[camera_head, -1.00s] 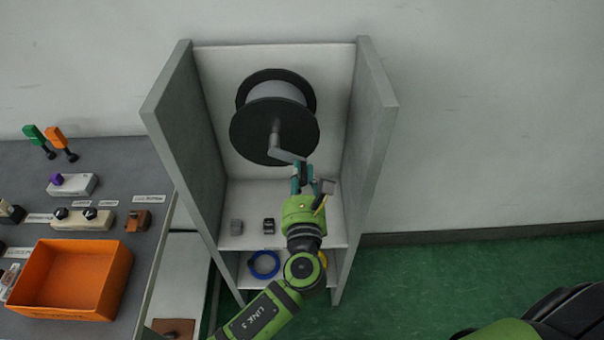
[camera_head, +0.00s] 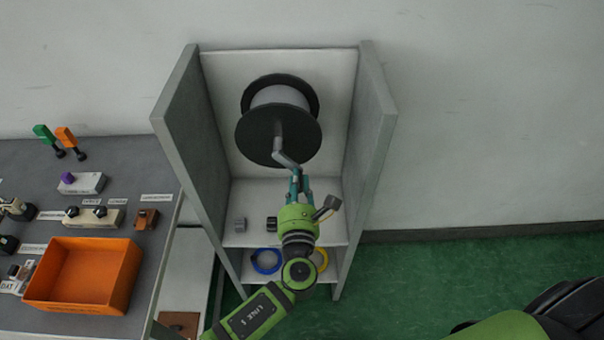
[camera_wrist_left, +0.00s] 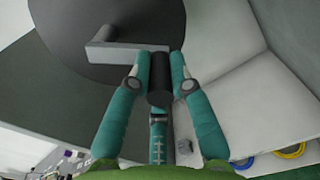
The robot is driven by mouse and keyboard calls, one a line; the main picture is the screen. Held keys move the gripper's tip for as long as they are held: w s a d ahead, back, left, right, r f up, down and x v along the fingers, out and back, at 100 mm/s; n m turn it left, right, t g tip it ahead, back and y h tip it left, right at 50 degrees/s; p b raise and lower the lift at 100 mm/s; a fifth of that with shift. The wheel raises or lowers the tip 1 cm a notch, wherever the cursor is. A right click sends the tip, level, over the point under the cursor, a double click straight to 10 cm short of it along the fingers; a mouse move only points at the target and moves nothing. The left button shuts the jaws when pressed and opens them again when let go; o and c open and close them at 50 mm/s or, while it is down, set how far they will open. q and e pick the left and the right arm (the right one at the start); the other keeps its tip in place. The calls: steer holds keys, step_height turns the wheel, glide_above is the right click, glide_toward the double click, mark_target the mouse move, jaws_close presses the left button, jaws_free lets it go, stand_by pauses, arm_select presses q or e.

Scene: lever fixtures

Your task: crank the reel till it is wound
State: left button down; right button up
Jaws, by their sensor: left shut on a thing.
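The reel (camera_head: 279,120) is a drum with two dark discs and a pale grey core, mounted in the upper part of an open cabinet. A grey crank arm (camera_head: 287,160) runs from its hub down and slightly right. My left gripper (camera_head: 299,180) is at the crank's lower end and partly covers it. In the left wrist view, the gripper (camera_wrist_left: 159,70) is shut on the crank's black handle (camera_wrist_left: 160,80), with a teal finger on each side. The grey crank arm (camera_wrist_left: 125,52) shows there in front of the dark disc (camera_wrist_left: 100,30). My right gripper is not in view.
Grey cabinet side walls (camera_head: 178,125) stand left and right of the reel. Two small blocks (camera_head: 271,224) sit on the shelf, with a blue ring (camera_head: 266,261) below. A bench at left holds an orange bin (camera_head: 83,276) and several small fixtures.

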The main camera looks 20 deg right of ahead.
arm_select(q)
steer(key=shift+w+a+f+m+p, duration=0.15)
steer(key=shift+a+m+p, duration=0.3)
steer(key=shift+m, duration=0.3)
steer(key=shift+w+a+f+m+p, duration=0.15)
steer(key=shift+a+m+p, duration=0.25)
steer(key=shift+m, duration=0.35)
steer(key=shift+d, duration=0.1)
